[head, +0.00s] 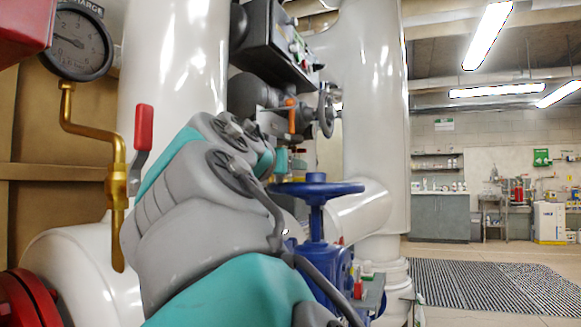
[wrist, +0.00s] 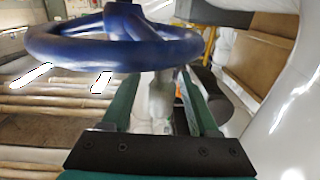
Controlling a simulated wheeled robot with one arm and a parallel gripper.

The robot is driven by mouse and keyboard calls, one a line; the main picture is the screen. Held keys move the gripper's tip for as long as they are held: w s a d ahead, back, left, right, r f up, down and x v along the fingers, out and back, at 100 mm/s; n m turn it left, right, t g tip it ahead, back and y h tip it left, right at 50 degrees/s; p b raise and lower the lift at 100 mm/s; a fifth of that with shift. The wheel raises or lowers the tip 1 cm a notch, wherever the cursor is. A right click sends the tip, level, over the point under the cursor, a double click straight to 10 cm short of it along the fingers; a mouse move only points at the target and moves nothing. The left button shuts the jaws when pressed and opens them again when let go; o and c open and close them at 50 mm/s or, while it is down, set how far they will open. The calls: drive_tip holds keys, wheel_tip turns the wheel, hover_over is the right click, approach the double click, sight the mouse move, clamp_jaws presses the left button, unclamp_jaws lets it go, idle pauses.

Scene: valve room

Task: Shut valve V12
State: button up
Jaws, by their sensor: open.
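A blue handwheel (head: 317,188) sits on a blue valve body (head: 331,262) at the middle of the head view, to the right of my arm. No V12 label is readable. In the wrist view a blue handwheel (wrist: 110,45) fills the upper part, close to the fingertips. My gripper (wrist: 158,82) is open, its two green fingers apart, with a pale blurred shape showing between them. I cannot tell whether a finger touches the wheel. In the head view my arm hides most of the gripper.
White pipes (head: 375,100) rise close behind the valve. A pressure gauge (head: 76,43) and a red-handled lever (head: 142,135) stand at left. A dark box (head: 275,45) hangs above. The floor with a striped mat (head: 480,286) is open at right.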

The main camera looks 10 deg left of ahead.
drive_tip(key=s+a+b, duration=0.1)
drive_tip(key=s+b, duration=0.1)
drive_tip(key=s, duration=0.5)
drive_tip(key=shift+s, duration=0.2)
drive_tip(key=shift+c, duration=0.4)
